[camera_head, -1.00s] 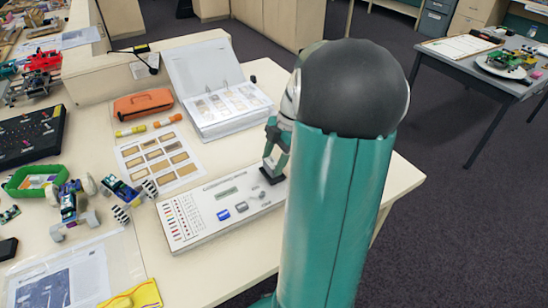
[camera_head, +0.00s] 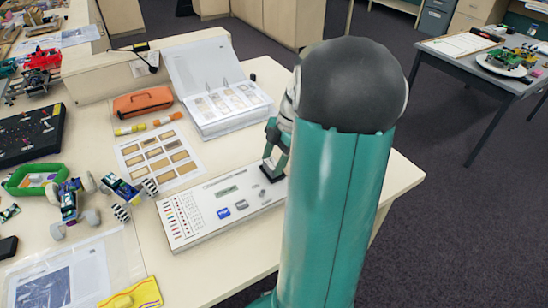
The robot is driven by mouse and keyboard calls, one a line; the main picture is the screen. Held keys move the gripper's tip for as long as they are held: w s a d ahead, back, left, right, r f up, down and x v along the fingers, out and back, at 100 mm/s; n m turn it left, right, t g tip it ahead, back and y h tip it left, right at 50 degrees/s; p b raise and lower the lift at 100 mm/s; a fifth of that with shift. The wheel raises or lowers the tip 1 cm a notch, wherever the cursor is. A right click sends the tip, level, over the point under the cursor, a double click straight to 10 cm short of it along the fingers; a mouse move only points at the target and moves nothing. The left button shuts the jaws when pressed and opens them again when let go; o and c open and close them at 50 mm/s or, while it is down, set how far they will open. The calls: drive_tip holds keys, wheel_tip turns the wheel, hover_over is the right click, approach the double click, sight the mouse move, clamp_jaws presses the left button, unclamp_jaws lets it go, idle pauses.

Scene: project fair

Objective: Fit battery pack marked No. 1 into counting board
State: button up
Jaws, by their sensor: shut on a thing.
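The counting board (camera_head: 195,238), a flat white box with a small display, blue and grey buttons and a column of coloured marks, lies near the table's right front. My gripper (camera_head: 271,172) points down at the board's right rear end. It is shut on a small dark block (camera_head: 268,178), which I take to be the battery pack. The block is at or just above the board's top; whether it sits in a slot I cannot tell. Its No. 1 mark is not readable. My teal arm hides the board's right side and part of the gripper.
An open ring binder (camera_head: 222,115) stands behind the board, with a sheet of sample cards (camera_head: 190,170) and an orange case (camera_head: 143,102) to its left. Small model cars (camera_head: 68,200) and a clear plastic folder (camera_head: 115,262) lie left of the board.

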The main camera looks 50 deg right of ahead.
drive_tip(key=shift+f, duration=0.3)
drive_tip(key=o, duration=1.5)
drive_tip(key=shift+r, duration=3.5)
